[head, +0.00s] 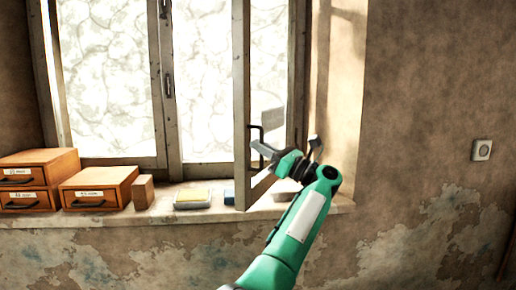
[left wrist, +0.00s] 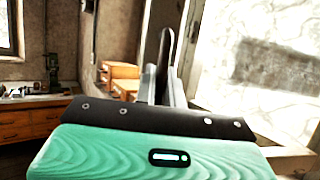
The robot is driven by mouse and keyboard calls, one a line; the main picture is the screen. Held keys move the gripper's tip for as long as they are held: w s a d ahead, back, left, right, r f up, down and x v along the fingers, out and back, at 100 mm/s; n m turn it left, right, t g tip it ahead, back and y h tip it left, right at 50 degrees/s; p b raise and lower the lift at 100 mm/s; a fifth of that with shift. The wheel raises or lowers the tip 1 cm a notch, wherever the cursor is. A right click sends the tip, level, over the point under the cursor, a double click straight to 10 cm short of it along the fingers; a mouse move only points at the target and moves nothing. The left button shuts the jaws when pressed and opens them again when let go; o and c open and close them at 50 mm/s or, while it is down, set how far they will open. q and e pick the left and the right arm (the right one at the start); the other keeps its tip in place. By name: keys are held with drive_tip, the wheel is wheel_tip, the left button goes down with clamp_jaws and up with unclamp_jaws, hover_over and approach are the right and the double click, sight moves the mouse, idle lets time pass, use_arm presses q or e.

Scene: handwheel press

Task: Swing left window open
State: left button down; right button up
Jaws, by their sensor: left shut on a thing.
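The window has a left-hand sash (head: 160,120) in the head view that sits closed in its frame. The right-hand sash (head: 242,90) stands swung inward into the room, its free edge out over the sill and its far edge toward the right jamb. A dark bar handle (head: 255,128) is on this open sash. My left gripper (head: 262,150) is shut on that handle; in the left wrist view the handle (left wrist: 165,45) rises between the two grey fingers (left wrist: 161,85). The fingers partly hide the handle's lower end. My right gripper is not in view.
A wall socket (head: 482,150) is at right. The left wrist view shows a wooden workbench (left wrist: 35,120). Room in front of the sill looks clear.

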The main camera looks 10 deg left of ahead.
use_arm(q)
drive_tip(key=c, duration=1.5)
unclamp_jaws()
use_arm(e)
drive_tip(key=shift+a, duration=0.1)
use_arm(q)
drive_tip(key=shift+d, duration=0.15)
